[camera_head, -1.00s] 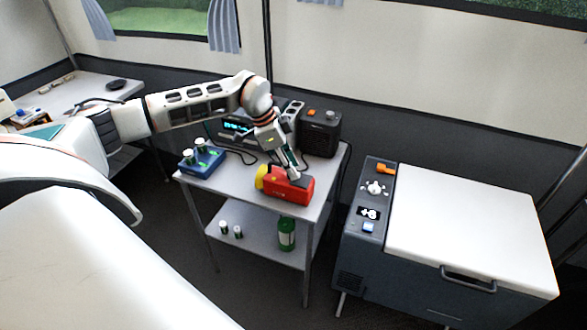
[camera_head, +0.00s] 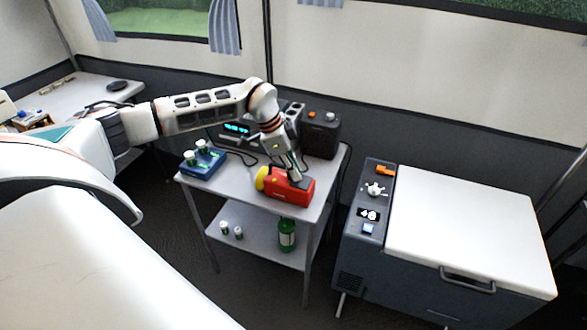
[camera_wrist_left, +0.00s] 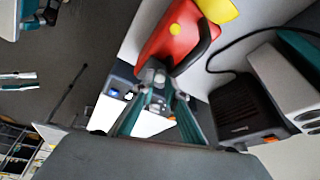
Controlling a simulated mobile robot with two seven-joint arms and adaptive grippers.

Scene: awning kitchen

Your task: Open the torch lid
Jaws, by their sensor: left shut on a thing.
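The torch (camera_head: 302,192) is red with a yellow head (camera_head: 262,180) and a black handle. It lies on its side on the grey table (camera_head: 235,192), yellow head to the left. My left gripper (camera_head: 296,180) reaches down from above to the torch's rear half. In the left wrist view, its fingers (camera_wrist_left: 157,82) close at the rear end of the torch (camera_wrist_left: 175,38), next to the root of the black handle (camera_wrist_left: 200,48). The fingertips hide the exact part they hold. I cannot make out the lid's edge. My right gripper is not in view.
A blue tray with white-capped bottles (camera_head: 203,167) stands left of the torch. A dark box (camera_head: 321,135) and a device with a lit display (camera_head: 236,128) stand behind. A white-lidded cooler (camera_head: 470,225) is at right. A green bottle (camera_head: 287,235) is on the lower shelf.

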